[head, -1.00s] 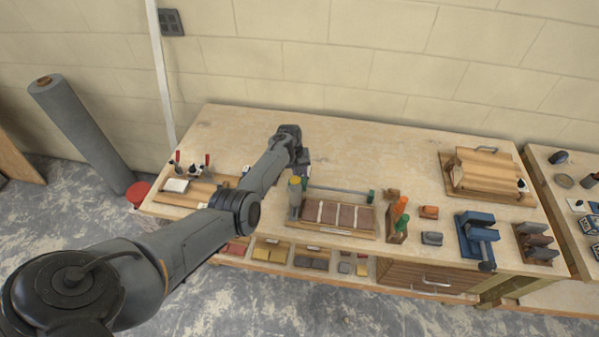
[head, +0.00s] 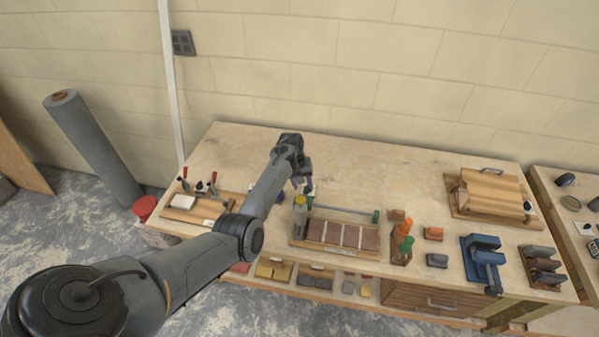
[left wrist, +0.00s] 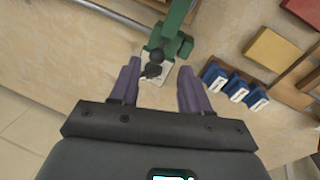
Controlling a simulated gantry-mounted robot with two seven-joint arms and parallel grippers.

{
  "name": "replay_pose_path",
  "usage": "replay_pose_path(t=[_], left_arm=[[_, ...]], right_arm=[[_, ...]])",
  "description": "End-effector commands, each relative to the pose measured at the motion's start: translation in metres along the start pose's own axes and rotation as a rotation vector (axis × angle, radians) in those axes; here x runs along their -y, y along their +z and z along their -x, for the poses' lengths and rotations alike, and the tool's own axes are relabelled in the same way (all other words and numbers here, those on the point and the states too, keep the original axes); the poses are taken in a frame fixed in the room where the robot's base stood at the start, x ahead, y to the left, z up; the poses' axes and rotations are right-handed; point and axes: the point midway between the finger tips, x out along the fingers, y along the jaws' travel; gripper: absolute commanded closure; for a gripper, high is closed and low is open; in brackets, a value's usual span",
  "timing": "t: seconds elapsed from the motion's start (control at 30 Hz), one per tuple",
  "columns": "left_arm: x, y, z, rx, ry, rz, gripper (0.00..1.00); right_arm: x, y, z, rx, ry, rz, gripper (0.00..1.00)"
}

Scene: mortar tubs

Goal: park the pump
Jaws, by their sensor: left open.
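A small white thing with a black top (left wrist: 154,68), perhaps the pump, stands on the bench in the left wrist view, against a green clamp end (left wrist: 172,30). In the head view a white bit of it (head: 309,188) shows beside my left gripper (head: 302,183). In the left wrist view my left gripper (left wrist: 160,76) is open, its purple fingers on either side of and short of the white thing, with nothing held. I cannot tell the gap in height. My right gripper is not in view.
A metal bar (left wrist: 85,45) runs from the clamp. Blue blocks with white faces (left wrist: 236,90) stand on the right. The bench's back (head: 380,160) is clear.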

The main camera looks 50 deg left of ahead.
Motion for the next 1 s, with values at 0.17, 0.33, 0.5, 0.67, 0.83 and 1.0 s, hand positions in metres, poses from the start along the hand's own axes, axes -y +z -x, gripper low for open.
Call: replay_pose_path(t=[0.17,0.33,0.5,0.67,0.83,1.0], left_arm=[[0.001,0.0,0.03,-0.002,0.0,0.001,0.53],[0.001,0.0,0.048,-0.001,-0.001,0.002,0.53],[0.001,0.0,0.055,0.0,-0.001,0.002,0.53],[0.001,0.0,0.056,0.0,-0.001,0.002,0.53],[0.001,0.0,0.056,0.0,-0.001,0.002,0.53],[0.004,0.002,0.052,0.006,-0.008,0.003,0.53]], right_arm=[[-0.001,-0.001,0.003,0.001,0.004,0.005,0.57],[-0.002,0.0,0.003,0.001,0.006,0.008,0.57],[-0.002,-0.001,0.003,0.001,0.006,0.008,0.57],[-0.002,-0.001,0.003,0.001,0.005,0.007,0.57],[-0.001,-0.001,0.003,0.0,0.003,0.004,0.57],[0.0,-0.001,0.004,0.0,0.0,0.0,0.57]])
